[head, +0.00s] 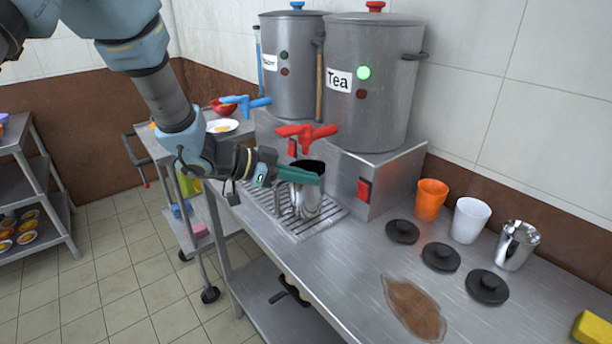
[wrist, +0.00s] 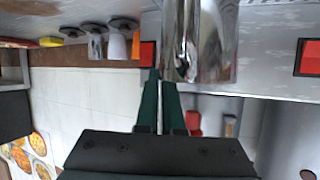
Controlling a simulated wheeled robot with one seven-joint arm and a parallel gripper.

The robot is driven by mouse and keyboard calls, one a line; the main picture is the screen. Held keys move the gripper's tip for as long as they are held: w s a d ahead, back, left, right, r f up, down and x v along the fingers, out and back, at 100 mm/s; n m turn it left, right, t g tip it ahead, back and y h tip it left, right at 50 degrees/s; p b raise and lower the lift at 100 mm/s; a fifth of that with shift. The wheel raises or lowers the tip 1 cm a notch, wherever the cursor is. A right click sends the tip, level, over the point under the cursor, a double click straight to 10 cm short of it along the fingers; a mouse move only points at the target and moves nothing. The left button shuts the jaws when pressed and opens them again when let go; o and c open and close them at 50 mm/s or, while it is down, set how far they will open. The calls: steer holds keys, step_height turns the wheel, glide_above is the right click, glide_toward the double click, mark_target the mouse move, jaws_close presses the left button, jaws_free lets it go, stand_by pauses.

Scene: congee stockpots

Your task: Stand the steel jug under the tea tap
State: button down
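The steel jug (head: 308,199) is upright over the slatted drip tray (head: 322,224), below the red tea tap (head: 306,132). I cannot tell whether its base touches the slats. Its handle faces the front left. My gripper (head: 312,177) reaches in from the left with its teal fingers across the jug's upper part, hiding some of the rim. In the wrist view the fingers (wrist: 163,78) are nearly together at the edge of the shiny jug (wrist: 210,40) and appear shut on it. The exact contact is hidden.
The tea urn (head: 375,105) shows a lit green light. A second urn (head: 288,95) has a blue tap (head: 245,104). A brown spill (head: 413,308) lies in front.

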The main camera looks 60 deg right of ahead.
steer(key=c, duration=1.5)
jaws_free()
steer(key=shift+f, duration=0.1)
steer(key=o, duration=0.5)
steer(key=shift+c, duration=0.2)
steer(key=shift+w+a+r, duration=0.1)
steer(key=shift+w+r, duration=0.05)
steer(key=shift+r, duration=0.05)
steer(key=b+v, duration=0.2)
steer(key=v, duration=0.9)
steer(key=shift+a, duration=0.3)
steer(key=shift+w+r, duration=0.1)
steer(key=shift+w, duration=0.05)
